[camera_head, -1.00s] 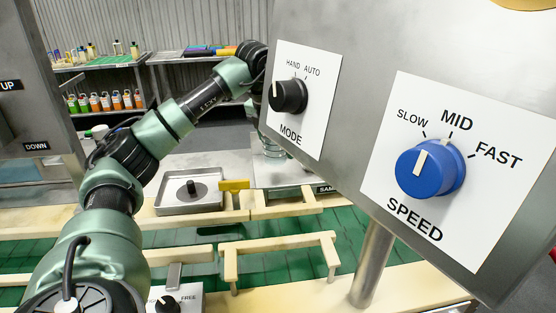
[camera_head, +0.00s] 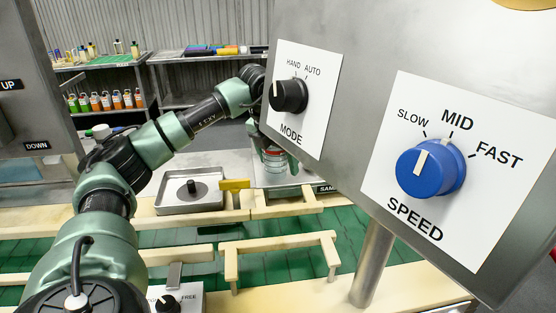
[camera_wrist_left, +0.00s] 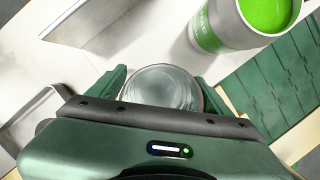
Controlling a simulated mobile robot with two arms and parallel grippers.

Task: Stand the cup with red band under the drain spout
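The cup with red band (camera_head: 273,155) shows partly at the lower left edge of the control panel, above a metal plate. In the left wrist view I look into the round mouth of the cup (camera_wrist_left: 160,88). My left gripper (camera_wrist_left: 162,85) has one finger on each side of it, both apparently touching its wall. In the head view this gripper is mostly hidden behind the panel. I cannot make out the drain spout in either view. My right gripper is not in view.
A can of bright green liquid (camera_wrist_left: 265,12) stands close beside the cup. The control panel (camera_head: 370,80) blocks much of the right side. A metal tray (camera_head: 190,203) and a yellow block (camera_head: 235,184) lie left of the cup. A green conveyor (camera_head: 290,240) runs in front.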

